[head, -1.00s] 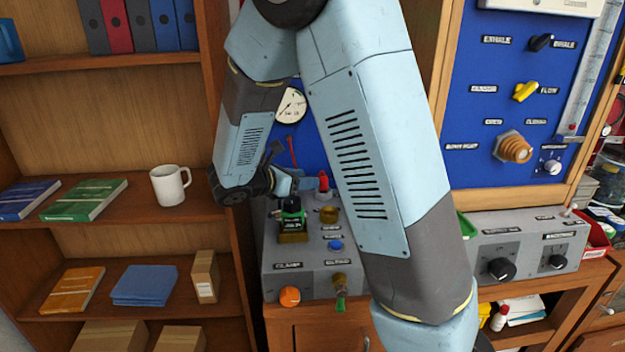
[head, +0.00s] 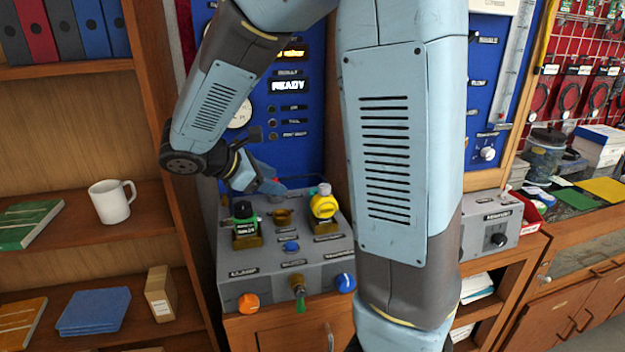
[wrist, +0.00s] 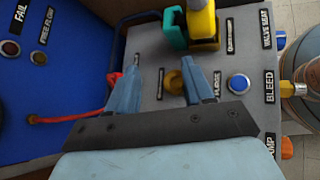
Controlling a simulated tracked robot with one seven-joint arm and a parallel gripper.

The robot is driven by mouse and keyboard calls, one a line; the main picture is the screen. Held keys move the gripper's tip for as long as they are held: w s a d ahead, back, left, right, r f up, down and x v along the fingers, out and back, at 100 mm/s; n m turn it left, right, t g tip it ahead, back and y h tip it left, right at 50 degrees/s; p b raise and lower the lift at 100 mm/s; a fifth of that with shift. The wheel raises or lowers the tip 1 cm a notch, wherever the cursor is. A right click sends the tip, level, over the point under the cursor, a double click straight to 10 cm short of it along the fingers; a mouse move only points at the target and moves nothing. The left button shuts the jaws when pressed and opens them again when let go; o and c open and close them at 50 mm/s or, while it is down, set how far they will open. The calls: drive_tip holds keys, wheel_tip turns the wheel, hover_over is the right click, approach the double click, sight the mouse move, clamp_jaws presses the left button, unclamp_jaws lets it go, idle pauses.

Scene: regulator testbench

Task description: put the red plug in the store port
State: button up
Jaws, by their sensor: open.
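The red plug (wrist: 115,79) is mostly hidden by the left finger in the wrist view; its red cable (wrist: 70,117) runs left to the blue panel. In the head view only a bit of red (head: 275,180) shows by my fingertips, and I cannot tell whether the plug is seated. My gripper (wrist: 162,68) is open above the back of the grey box, with nothing seen clasped; it also shows in the head view (head: 270,187). An empty brass port (wrist: 173,82) shows between the fingers, also in the head view (head: 283,217). No store label is readable.
A blue button (head: 290,246) is in front. The blue panel's display (head: 289,86) reads READY. A mug (head: 112,203) stands on the left shelf.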

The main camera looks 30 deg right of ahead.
drive_tip(key=s+d+r+m+t+y, duration=0.1)
drive_tip(key=s+r+m+y, duration=0.3)
drive_tip(key=s+m, duration=0.4)
drive_tip(key=s+d+r+m+t+y, duration=0.1)
drive_tip(key=s+r+m+t+y, duration=0.1)
drive_tip(key=s+m+y, duration=0.4)
drive_tip(key=shift+s+d+r+m+y, duration=0.3)
drive_tip(key=shift+s+r+m, duration=0.55)
drive_tip(key=shift+s+m, duration=0.75)
drive_tip(key=shift+s+n, duration=0.3)
drive_tip(key=shift+c, duration=0.4)
